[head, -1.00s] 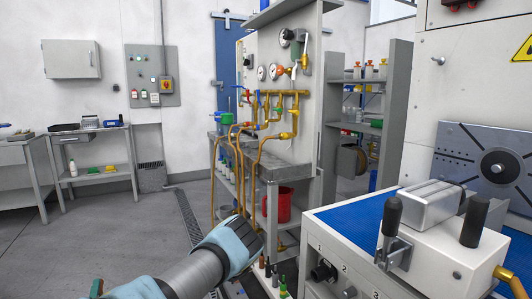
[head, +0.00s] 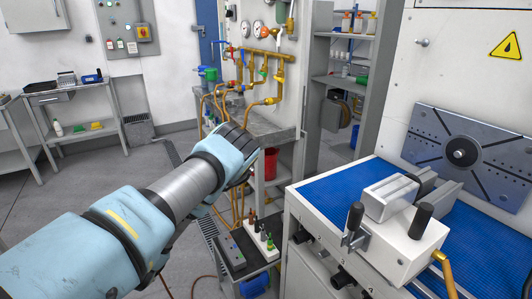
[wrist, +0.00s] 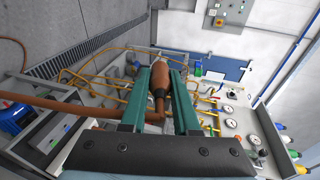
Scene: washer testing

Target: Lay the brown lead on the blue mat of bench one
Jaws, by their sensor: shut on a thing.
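My gripper (wrist: 160,78) has green fingers shut on the brown lead's plug end (wrist: 160,98). The plug sits upright between the fingers in the wrist view, and the brown cable (wrist: 60,108) trails off to the left. In the head view my gripper (head: 243,143) is partly hidden by its own wrist, and the held plug is not visible. A blue mat (head: 335,192) covers the bench top at the right. My gripper is left of the mat and apart from it. No bench number is readable now.
A white fixture with black handles (head: 410,235) stands on the mat's front part; the mat's left end is clear. A low stand (head: 238,258) with several upright plugs is below my gripper. A pipe panel (head: 265,60) stands behind.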

